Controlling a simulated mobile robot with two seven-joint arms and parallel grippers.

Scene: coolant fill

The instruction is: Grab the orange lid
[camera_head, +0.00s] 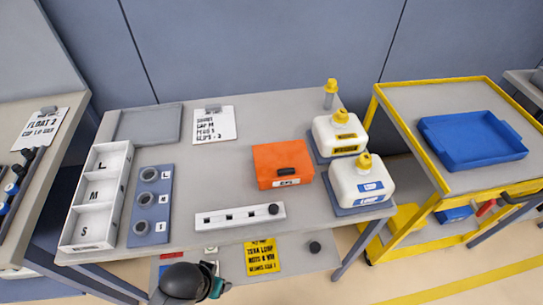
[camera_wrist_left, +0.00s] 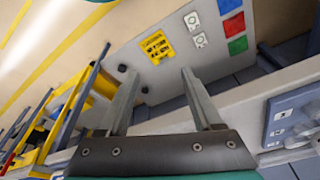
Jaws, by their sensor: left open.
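The orange lid (camera_head: 268,162) is a flat, box-like piece with a black handle and a white label on its front. It rests on the grey table, right of the middle, in the head view. It does not show in the left wrist view. My left gripper (camera_wrist_left: 160,73) is open, its two grey fingers apart with nothing between them. A dark part of my arm shows at the bottom of the head view, in front of the table and to the left of the lid; the fingers are hidden there. My right gripper is out of view.
Two white jugs (camera_head: 340,135) (camera_head: 352,191) with yellow caps stand right of the lid. A white strip (camera_head: 238,217) lies in front of it. A blue ring plate (camera_head: 161,178) and white bin (camera_head: 112,193) are left. A yellow card (camera_head: 262,257) lies on the lower shelf.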

